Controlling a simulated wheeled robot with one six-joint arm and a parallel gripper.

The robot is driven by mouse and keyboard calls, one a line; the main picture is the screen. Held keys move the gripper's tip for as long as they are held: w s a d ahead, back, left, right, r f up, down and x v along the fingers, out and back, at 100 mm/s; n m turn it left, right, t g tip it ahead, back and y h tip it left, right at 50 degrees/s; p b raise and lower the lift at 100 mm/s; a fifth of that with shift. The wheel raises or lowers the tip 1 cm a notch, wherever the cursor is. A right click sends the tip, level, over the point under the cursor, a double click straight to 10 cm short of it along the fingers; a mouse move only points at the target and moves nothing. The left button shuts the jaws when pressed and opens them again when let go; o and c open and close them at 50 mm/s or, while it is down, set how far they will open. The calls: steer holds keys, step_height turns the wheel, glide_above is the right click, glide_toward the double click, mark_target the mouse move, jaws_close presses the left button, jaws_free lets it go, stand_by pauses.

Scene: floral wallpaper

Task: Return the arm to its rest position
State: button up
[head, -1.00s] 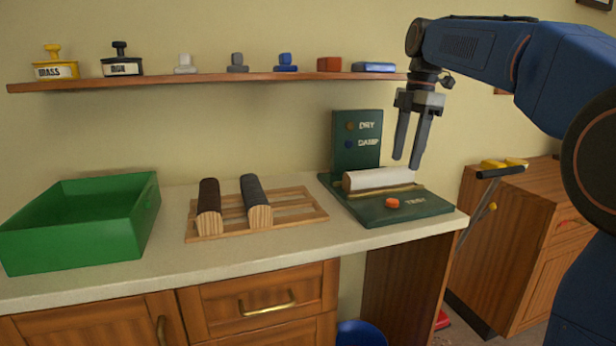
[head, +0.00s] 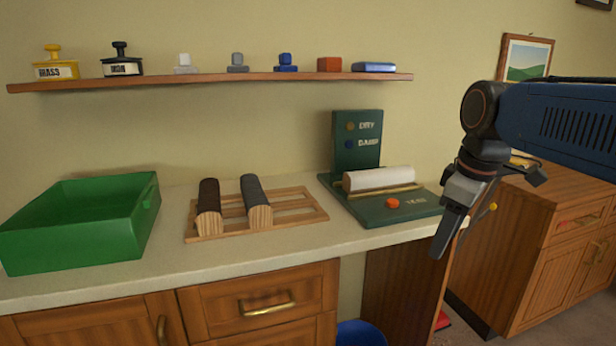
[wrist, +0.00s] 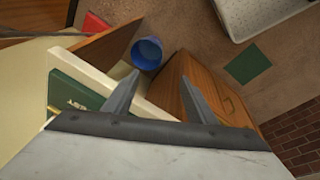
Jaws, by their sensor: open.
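My gripper (head: 450,222) hangs in front of the right end of the counter, pointing down, in the head view. In the wrist view its two fingers (wrist: 158,100) are spread apart with nothing between them. My arm reaches in from the right edge. A green test stand (head: 357,142) with a white roll (head: 380,179) and an orange button (head: 392,202) sits on the counter, left of my gripper and apart from it. Part of the stand also shows in the wrist view (wrist: 75,97).
A wooden rack (head: 290,208) holds two dark-topped rolls, beside a green bin (head: 80,222). A shelf (head: 220,80) bears stamps and small blocks. A wooden cabinet (head: 535,235) stands at right. A blue bucket (wrist: 147,52) is on the floor below. The floor in front looks mostly clear.

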steer(key=s+d+f+m+t, duration=0.2)
steer(key=s+f+m, duration=0.7)
steer(key=s+f, duration=0.5)
step_height(320, 180, down, 3)
steer(key=shift+r+h, duration=0.1)
steer(key=shift+h, duration=0.2)
steer(key=shift+c, duration=0.6)
